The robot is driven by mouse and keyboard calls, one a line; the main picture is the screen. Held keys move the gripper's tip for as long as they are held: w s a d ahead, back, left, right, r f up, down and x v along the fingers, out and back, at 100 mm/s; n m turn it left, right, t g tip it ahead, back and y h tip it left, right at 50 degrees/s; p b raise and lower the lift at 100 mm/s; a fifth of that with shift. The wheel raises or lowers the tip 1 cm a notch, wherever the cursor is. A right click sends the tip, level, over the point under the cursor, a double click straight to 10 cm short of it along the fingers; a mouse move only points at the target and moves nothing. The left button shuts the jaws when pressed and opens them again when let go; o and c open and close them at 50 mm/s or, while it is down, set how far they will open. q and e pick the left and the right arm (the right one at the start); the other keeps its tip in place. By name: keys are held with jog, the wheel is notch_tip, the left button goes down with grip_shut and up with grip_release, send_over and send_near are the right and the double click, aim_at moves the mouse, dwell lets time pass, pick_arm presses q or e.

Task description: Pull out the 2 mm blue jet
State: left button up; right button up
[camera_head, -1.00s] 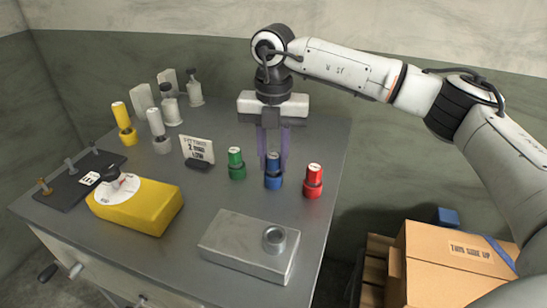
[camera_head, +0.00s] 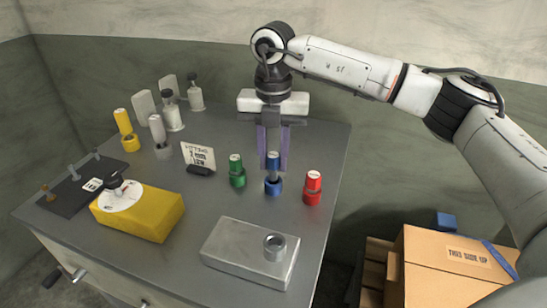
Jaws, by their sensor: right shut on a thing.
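The blue jet (camera_head: 273,160) is between the purple-tinted fingers of my right gripper (camera_head: 273,166), which is shut on it from above. The jet is upright and raised over its blue base ring (camera_head: 273,187), with a grey stem showing between them. I cannot tell whether the stem's lower end is still inside the ring. No size mark on the jet is readable. My left gripper is not in view.
A green jet (camera_head: 236,170) stands close left and a red one (camera_head: 313,186) close right. A small printed card (camera_head: 198,157), a yellow box (camera_head: 143,213) and a metal block with a round socket (camera_head: 245,252) share the grey bench. A cardboard box (camera_head: 455,270) is at lower right.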

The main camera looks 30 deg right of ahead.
aim_at(273, 154)
jog(key=shift+r+p, duration=0.8)
jog(key=shift+r, duration=0.5)
jog(key=shift+r+p, duration=1.1)
jog(key=shift+r, duration=0.4)
